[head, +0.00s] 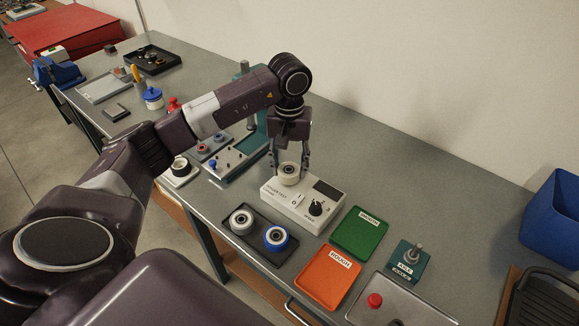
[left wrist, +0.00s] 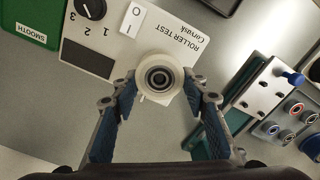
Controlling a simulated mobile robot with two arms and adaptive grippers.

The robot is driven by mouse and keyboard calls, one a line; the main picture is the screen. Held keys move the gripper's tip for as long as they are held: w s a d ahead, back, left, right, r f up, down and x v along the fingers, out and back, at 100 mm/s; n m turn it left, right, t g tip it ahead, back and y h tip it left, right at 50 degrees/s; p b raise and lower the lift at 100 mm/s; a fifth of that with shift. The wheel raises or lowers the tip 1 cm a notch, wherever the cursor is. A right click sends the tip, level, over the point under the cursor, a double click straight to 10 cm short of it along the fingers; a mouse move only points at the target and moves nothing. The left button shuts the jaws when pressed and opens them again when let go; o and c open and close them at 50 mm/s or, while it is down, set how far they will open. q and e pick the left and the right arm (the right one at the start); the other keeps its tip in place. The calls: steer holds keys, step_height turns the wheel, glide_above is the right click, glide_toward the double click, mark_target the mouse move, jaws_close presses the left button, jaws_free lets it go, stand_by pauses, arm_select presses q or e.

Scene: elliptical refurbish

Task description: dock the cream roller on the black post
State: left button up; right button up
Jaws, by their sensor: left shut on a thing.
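The cream roller (head: 289,174) is between the fingers of my left gripper (head: 290,170), at the back left end of the white roller tester (head: 292,203). In the left wrist view the roller (left wrist: 160,78) shows end-on, with a dark ring and hub in its middle, and overlaps the tester's edge (left wrist: 110,35). My left gripper (left wrist: 160,92) is shut on it. I cannot tell whether the roller touches the tester or is just above it. No black post shows clearly; anything under the roller is hidden. My right gripper is not in view.
A black tray (head: 257,251) holds a grey-cream roller (head: 241,222) and a blue roller (head: 276,238). A green SMOOTH tray (head: 360,232), orange ROUGH tray (head: 328,278) and teal AXLE block (head: 402,270) stand to the right. A teal press (head: 262,135) stands behind left.

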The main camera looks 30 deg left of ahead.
mark_target(289, 169)
arm_select(q)
steer(key=shift+f+b, duration=0.5)
steer(key=shift+f, duration=0.05)
stand_by(0.4)
steer(key=o, duration=0.9)
steer(key=shift+c, duration=0.2)
step_height(289, 169, up, 11)
steer(key=p, duration=0.6)
steer(key=shift+s+f, duration=0.1)
